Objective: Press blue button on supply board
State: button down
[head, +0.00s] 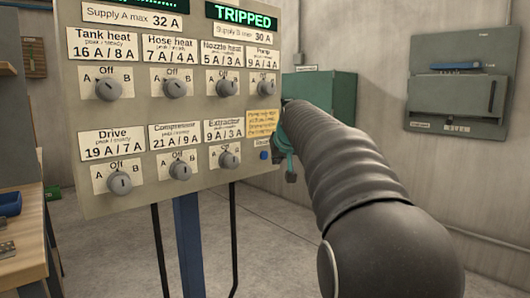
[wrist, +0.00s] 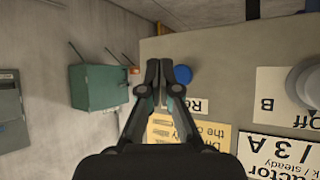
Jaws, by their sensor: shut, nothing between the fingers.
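The supply board (head: 205,120) stands upright on a blue post in the head view. The round blue button (head: 264,155) is at its lower right, beside a small label and below a yellow note (head: 262,123). In the wrist view, which looks upside down, the blue button (wrist: 183,74) is just right of my fingertips. My gripper (wrist: 159,84) is shut and empty; whether it touches the board cannot be told. In the head view my arm hides most of my gripper (head: 285,150), which is close to the board's right edge.
The board carries several A/Off/B knobs (head: 177,89) and a green display reading TRIPPED (head: 243,16). A green box (head: 325,97) and a grey wall cabinet (head: 457,95) are behind. A wooden bench (head: 25,235) is at left. The floor between bench and board is clear.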

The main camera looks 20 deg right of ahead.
jog(key=shift+w+a, duration=0.3)
jog(key=shift+w, duration=0.55)
jog(key=shift+w, duration=0.15)
dwell(0.8)
jog(key=shift+w+a, duration=0.1)
jog(key=shift+w, duration=0.15)
jog(key=shift+w+a, duration=0.2)
jog(key=shift+w, duration=0.2)
dwell(0.9)
dwell(0.3)
jog(key=shift+s+d, duration=0.3)
jog(key=shift+s, duration=0.5)
jog(key=shift+b, duration=0.35)
jog(key=s, duration=0.1)
jog(key=s+d+b, duration=0.1)
jog(key=s, duration=0.1)
jog(key=s+b, duration=0.1)
jog(key=shift+s+d, duration=0.35)
